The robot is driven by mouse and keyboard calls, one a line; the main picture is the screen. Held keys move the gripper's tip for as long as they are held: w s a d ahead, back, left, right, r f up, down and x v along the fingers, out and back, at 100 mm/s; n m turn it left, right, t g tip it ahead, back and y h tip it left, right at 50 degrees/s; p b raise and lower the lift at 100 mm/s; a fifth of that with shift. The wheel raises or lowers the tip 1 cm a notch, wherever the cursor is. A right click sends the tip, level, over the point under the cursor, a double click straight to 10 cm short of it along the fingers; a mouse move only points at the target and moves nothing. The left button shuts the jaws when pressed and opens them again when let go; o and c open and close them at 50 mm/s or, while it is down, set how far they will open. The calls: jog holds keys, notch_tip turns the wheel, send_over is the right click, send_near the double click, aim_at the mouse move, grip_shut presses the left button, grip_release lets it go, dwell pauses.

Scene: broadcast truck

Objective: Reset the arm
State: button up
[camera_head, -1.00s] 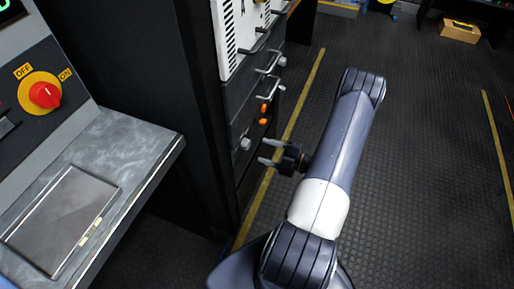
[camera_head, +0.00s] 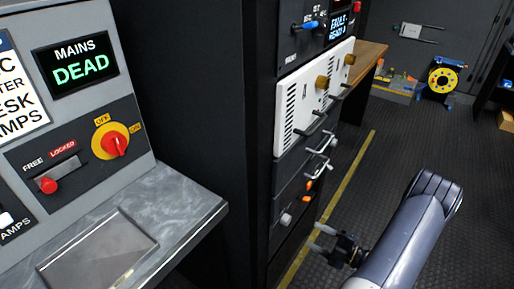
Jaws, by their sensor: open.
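My gripper (camera_head: 322,238) is in the lower middle of the head view, at the end of my grey arm (camera_head: 415,235). Its two light fingers point left, apart from each other, with nothing between them. It is in front of the lower part of the dark equipment rack (camera_head: 290,225), close to it in the picture. I cannot tell whether the fingertips touch the rack. The arm is bent, its rounded joint raised at the right. The lower arm is cut off by the bottom edge.
On the left a console has a "MAINS DEAD" display (camera_head: 75,67), a red-yellow rotary switch (camera_head: 115,142), a red-knobbed lever (camera_head: 48,184) and a grey ledge (camera_head: 185,205). Handles (camera_head: 320,150) stick out of the rack. Dark floor (camera_head: 390,160) with a yellow line is open behind the arm.

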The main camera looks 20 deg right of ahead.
aim_at(289, 222)
jog(key=x, duration=0.9)
jog(key=shift+w+a, duration=0.25)
jog(key=v, duration=1.1)
jog(key=x, duration=1.1)
jog(key=shift+a, duration=0.1)
jog(key=shift+f+n+b, duration=0.1)
jog(key=shift+n+b, duration=0.2)
jog(key=shift+n, duration=0.5)
jog(key=n+b, duration=0.1)
jog(key=n, duration=0.2)
jog(key=n+b, duration=0.6)
jog(key=n, duration=0.2)
jog(key=n+b, duration=0.6)
jog(key=n, duration=0.2)
jog(key=shift+d+f+n, duration=0.1)
jog(key=shift+d+n, duration=0.1)
jog(key=shift+n, duration=0.2)
